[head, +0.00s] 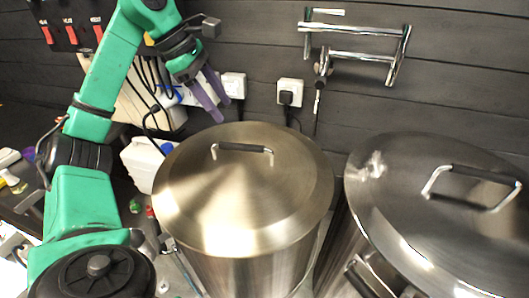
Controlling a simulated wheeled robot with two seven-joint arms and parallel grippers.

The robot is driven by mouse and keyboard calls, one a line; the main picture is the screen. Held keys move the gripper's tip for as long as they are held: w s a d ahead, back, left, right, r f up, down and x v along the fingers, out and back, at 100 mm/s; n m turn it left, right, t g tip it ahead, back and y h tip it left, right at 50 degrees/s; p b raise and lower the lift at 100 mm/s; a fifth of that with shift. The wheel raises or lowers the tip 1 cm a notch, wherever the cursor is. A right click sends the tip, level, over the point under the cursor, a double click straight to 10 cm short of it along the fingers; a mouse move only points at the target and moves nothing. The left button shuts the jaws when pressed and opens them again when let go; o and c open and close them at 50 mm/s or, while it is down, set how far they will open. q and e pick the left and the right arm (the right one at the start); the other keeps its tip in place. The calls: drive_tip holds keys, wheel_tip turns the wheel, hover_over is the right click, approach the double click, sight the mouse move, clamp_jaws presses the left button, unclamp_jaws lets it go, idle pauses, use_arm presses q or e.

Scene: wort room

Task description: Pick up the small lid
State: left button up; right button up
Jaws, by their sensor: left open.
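A round steel lid (240,200) with a black-gripped bar handle (242,148) sits on the middle pot (255,272). It looks smaller than the lid (430,185) on the right pot, which is cut off by the right edge. My left gripper (221,110) has purple fingers and is open and empty. It appears above and behind the far rim of the smaller lid, pointing down and to the right, apart from the handle. My right gripper is out of view.
A wall-mounted metal pipe rack (355,55) and two sockets (290,92) are on the dark plank wall. A white container (143,163) stands left of the middle pot. A cluttered dark counter (28,205) is at far left.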

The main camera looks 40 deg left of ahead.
use_arm(q)
drive_tip(key=b, duration=0.3)
hover_over(242, 146)
drive_tip(key=s+a, duration=0.2)
drive_tip(key=s, duration=0.1)
wheel_tip(242, 146, down, 6)
drive_tip(key=x, duration=0.3)
drive_tip(key=w+x, duration=0.1)
drive_tip(key=x, duration=0.3)
drive_tip(key=shift+a+r+p, duration=0.15)
drive_tip(key=shift+p, duration=0.15)
drive_tip(key=shift+c, duration=1.2)
drive_tip(key=shift+w, duration=0.1)
clamp_jaws()
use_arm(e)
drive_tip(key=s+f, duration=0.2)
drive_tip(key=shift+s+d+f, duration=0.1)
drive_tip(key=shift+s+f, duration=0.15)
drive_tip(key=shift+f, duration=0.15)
